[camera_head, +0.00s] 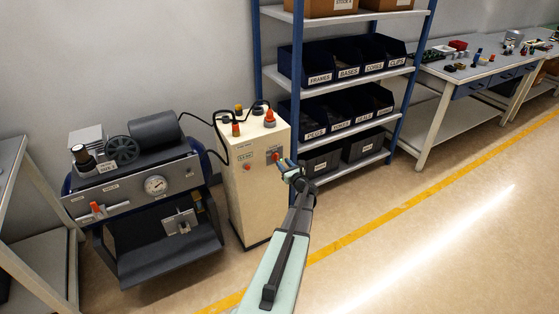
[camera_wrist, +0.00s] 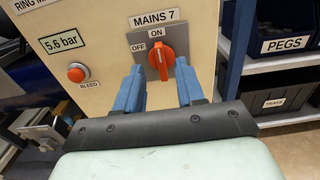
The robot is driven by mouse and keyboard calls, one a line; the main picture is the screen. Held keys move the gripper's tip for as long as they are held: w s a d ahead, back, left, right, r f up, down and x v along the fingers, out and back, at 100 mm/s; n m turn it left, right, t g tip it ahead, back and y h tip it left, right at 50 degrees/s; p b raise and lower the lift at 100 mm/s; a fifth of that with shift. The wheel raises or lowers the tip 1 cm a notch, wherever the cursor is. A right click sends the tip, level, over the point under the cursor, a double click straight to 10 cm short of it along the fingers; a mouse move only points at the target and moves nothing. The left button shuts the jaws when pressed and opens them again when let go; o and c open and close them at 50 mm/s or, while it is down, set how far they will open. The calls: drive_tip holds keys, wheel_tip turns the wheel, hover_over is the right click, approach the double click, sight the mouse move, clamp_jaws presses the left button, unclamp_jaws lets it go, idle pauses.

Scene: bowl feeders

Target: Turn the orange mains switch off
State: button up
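The orange mains switch (camera_wrist: 161,58) is a rotary knob on a grey plate labelled MAINS 7 in the wrist view. Its raised handle stands close to upright, toward the ON mark above it. The OFF mark is to the upper left. In the head view the switch (camera_head: 276,156) is a small orange spot on the cream cabinet (camera_head: 246,205). My gripper (camera_wrist: 160,66) is open, with one blue finger on each side of the knob and gaps visible. I cannot tell how far the fingertips are from the plate. In the head view my gripper (camera_head: 286,165) is at the cabinet front.
A red bleed button (camera_wrist: 78,72) and a 5.6 bar display (camera_wrist: 62,41) are left of the switch. A shelf rack (camera_head: 345,90) with dark bins stands close on the right. A machine with a gauge (camera_head: 155,185) stands left. The floor in front is clear.

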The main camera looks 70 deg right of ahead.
sight(278, 158)
drive_tip(key=shift+x, duration=2.25)
clamp_jaws()
